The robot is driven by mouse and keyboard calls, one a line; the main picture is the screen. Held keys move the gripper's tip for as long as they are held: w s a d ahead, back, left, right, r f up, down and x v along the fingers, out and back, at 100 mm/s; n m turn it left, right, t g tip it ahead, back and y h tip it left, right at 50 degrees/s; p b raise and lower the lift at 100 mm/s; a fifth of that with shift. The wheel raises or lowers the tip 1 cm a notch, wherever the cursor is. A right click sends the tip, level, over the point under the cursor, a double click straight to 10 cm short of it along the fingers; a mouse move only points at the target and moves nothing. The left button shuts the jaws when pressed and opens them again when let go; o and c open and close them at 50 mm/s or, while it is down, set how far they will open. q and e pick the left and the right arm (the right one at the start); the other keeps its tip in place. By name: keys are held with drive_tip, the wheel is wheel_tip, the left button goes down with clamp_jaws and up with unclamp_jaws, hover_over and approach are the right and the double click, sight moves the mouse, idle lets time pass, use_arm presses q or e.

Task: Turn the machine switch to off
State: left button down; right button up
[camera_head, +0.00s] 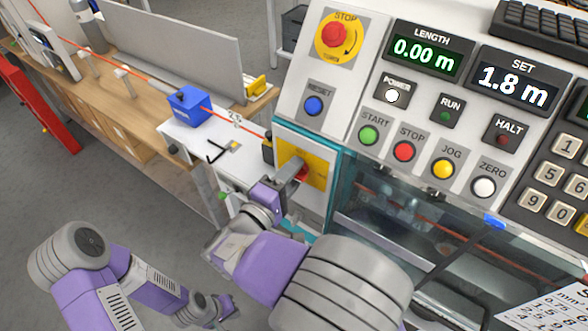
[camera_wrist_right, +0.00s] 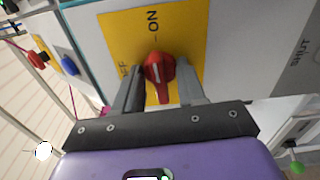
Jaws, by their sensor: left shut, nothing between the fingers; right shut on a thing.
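The machine switch, a red knob on a yellow plate, shows in the right wrist view (camera_wrist_right: 158,68), with ON printed above it and OFF partly hidden at its left. The white mark on the knob points up, roughly toward ON. In the head view the switch's yellow plate (camera_head: 318,172) is on the machine's front left, and the knob is mostly hidden by my gripper. My right gripper (camera_head: 292,172) is at the plate, its two fingers shut on the knob from either side. My left arm is folded low at the left; its fingers cannot be made out.
The control panel (camera_head: 430,110) with buttons and displays rises above the switch. A red emergency stop (camera_head: 335,36) and a blue reset button (camera_head: 314,105) sit above the plate. A blue block (camera_head: 189,105) on the bench and an orange cable lie to the left.

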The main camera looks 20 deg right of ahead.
drive_tip(key=shift+r+n+p, duration=0.1)
drive_tip(key=shift+n+p, duration=2.1)
drive_tip(key=shift+p, duration=0.05)
drive_tip(key=shift+n+p, duration=1.9)
drive_tip(key=shift+p, duration=0.2)
drive_tip(key=shift+n+p, duration=2.1)
drive_tip(key=shift+p, duration=0.2)
drive_tip(key=shift+n+p, duration=2.1)
drive_tip(key=o, duration=0.8)
drive_tip(key=shift+c, duration=0.2)
drive_tip(key=v, duration=0.8)
